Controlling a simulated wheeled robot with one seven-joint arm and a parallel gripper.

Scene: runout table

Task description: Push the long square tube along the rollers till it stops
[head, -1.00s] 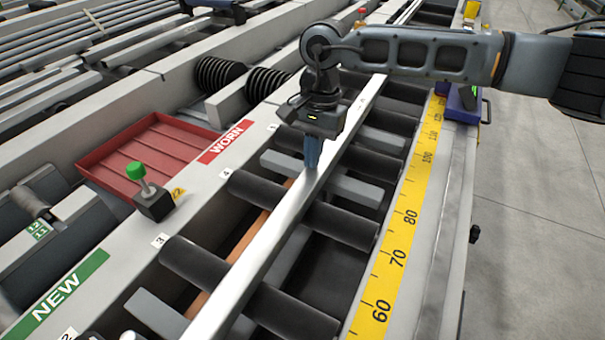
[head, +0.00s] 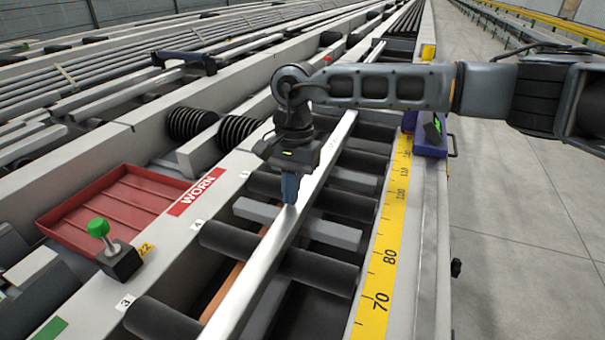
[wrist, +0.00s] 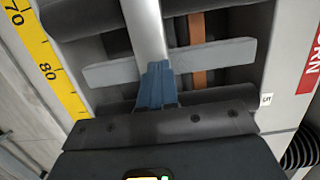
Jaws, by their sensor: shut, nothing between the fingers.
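The long square tube (head: 262,262) is a pale metal bar lying lengthwise over the black rollers (head: 280,258). It runs from the bottom of the head view up past my gripper toward the far end. My gripper (head: 289,200) points down with its blue fingers together, at the tube's top face. In the wrist view the shut fingers (wrist: 158,82) overlap the tube (wrist: 146,30); whether they touch it I cannot tell. The part of the tube behind the fingers is hidden there. The tube's far end and any stop are not clear.
A yellow scale (head: 383,262) runs along the right rail, with a blue-purple block (head: 428,140) on it. On the left are a red tray (head: 115,203), a green-knobbed lever (head: 110,245) and black coils (head: 190,124). Open floor (head: 530,240) lies to the right.

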